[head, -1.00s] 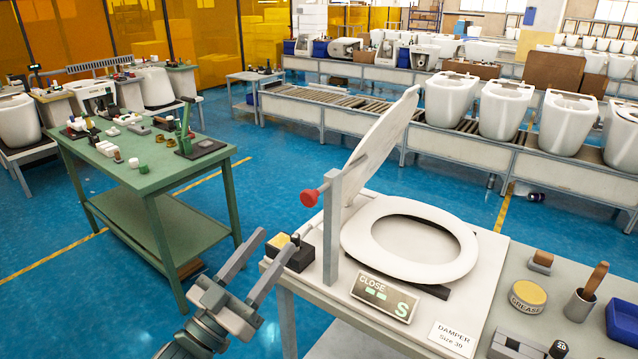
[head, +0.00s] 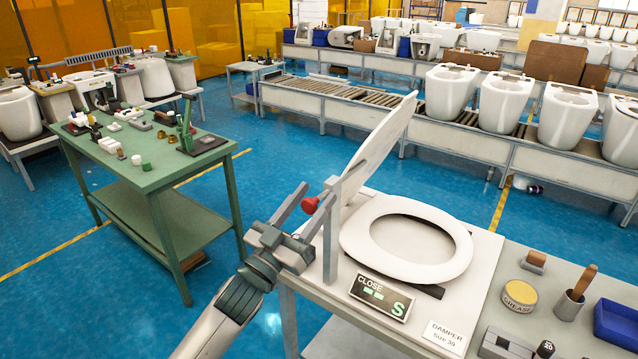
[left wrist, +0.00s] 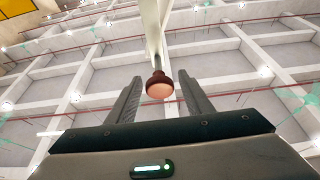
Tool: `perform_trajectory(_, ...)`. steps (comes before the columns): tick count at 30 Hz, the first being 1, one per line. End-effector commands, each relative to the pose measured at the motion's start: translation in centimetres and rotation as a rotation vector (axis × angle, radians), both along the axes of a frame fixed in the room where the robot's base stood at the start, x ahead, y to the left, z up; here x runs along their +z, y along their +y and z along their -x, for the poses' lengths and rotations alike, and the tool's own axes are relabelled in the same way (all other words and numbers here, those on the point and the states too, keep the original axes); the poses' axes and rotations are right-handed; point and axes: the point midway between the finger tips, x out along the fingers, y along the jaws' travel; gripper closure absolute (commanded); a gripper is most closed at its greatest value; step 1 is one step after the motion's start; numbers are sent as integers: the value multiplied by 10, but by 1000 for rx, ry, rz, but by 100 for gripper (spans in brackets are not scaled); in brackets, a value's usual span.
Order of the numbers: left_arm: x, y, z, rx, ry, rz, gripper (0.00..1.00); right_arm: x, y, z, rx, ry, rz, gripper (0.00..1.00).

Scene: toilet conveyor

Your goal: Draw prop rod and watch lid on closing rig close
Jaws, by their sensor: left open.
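The closing rig holds a white toilet seat (head: 459,262) lying flat and a white lid (head: 377,146) tilted up behind it. A grey post (head: 331,236) stands at the rig's left side. The prop rod's red knob (head: 310,205) sticks out to the left of the post top; in the left wrist view the knob (left wrist: 159,86) sits between the finger tips. My left gripper (head: 312,202) is open, with its fingers on either side of the knob and no clear contact. My right gripper is not in view.
A CLOSE display (head: 380,297) and a DAMPER card (head: 445,337) lie at the rig's front. A grease tin (head: 519,295), a brush cup (head: 569,305) and a blue bin (head: 616,322) stand to the right. A green table (head: 150,178) stands left, with open blue floor between.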

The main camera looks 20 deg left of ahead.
Motion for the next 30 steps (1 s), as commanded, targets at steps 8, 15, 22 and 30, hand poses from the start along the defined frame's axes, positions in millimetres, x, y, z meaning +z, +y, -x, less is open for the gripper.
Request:
perform_trajectory(8,10,-8,-23,1,1,0,54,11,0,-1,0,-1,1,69)
perform_trajectory(15,11,-9,-25,0,0,0,54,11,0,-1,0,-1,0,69)
perform_trajectory(22,10,-9,-25,0,0,0,80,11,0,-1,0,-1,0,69)
perform_trajectory(30,10,-8,-23,0,1,1,100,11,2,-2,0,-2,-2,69)
